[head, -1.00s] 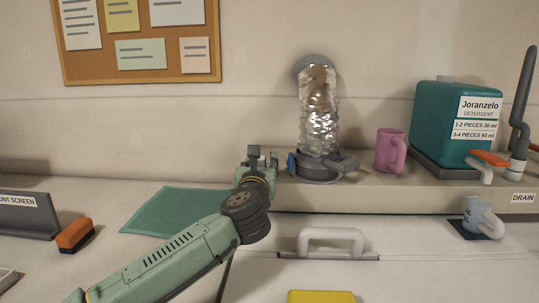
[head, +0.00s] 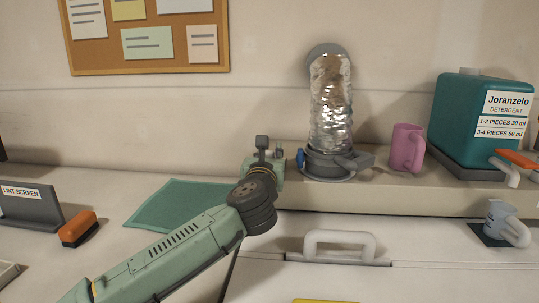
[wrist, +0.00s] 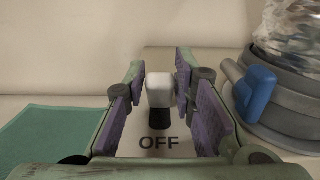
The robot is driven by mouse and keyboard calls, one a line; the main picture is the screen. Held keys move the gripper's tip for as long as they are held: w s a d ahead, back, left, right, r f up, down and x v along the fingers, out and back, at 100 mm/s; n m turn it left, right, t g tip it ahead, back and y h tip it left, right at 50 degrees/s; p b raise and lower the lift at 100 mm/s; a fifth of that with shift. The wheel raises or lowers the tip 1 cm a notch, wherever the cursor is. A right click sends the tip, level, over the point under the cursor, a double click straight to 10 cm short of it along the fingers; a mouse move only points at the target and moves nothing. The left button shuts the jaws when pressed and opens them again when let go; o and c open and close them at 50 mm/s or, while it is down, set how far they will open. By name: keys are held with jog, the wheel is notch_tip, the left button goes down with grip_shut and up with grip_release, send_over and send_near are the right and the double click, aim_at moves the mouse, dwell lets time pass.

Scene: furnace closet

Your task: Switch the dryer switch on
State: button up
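The dryer switch (wrist: 160,92) is a small toggle with a white top and a black lower part. The word OFF (wrist: 159,143) is printed on the near side of it. My gripper (wrist: 161,85) is open, with one purple-padded finger on each side of the switch. Gaps show between the pads and the switch; I cannot tell how deep the switch sits between the fingers. In the head view my gripper (head: 270,150) is at the back ledge, left of the foil duct, and I cannot make out the switch there.
The foil duct (head: 331,105) stands in a grey clamp with a blue lever (wrist: 255,92), close to the right finger. A pink mug (head: 405,148) and teal detergent container (head: 462,125) stand farther right. A green cloth (head: 178,208) lies flat at left. A white handle (head: 340,243) is in front.

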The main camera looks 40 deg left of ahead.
grip_shut()
jog(key=shift+r+p, duration=0.2)
jog(key=shift+p, duration=0.1)
jog(key=shift+w+a+r+g+p, duration=0.15)
jog(key=shift+r+g+p, duration=0.2)
jog(key=shift+p, duration=0.55)
jog(key=g+p, duration=0.1)
jog(key=g+h+p, duration=0.1)
jog(key=shift+w+a+p, duration=0.2)
jog(key=shift+w+p, duration=0.15)
jog(key=shift+w, duration=0.05)
jog(key=g+h, duration=0.1)
jog(key=w+g+h, duration=0.1)
jog(key=g, duration=0.1)
jog(key=w+a+g+h, duration=0.1)
jog(key=g, duration=0.1)
jog(key=shift+w+f+h, duration=0.15)
jog(key=shift+f+h, duration=0.15)
jog(key=shift+w+a+f+g+h, duration=0.2)
jog(key=shift+g+h, duration=0.2)
jog(key=shift+g, duration=0.25)
jog(key=shift+w+a+f+g+h, duration=0.15)
jog(key=shift+g+h, duration=0.25)
jog(key=shift+g, duration=0.2)
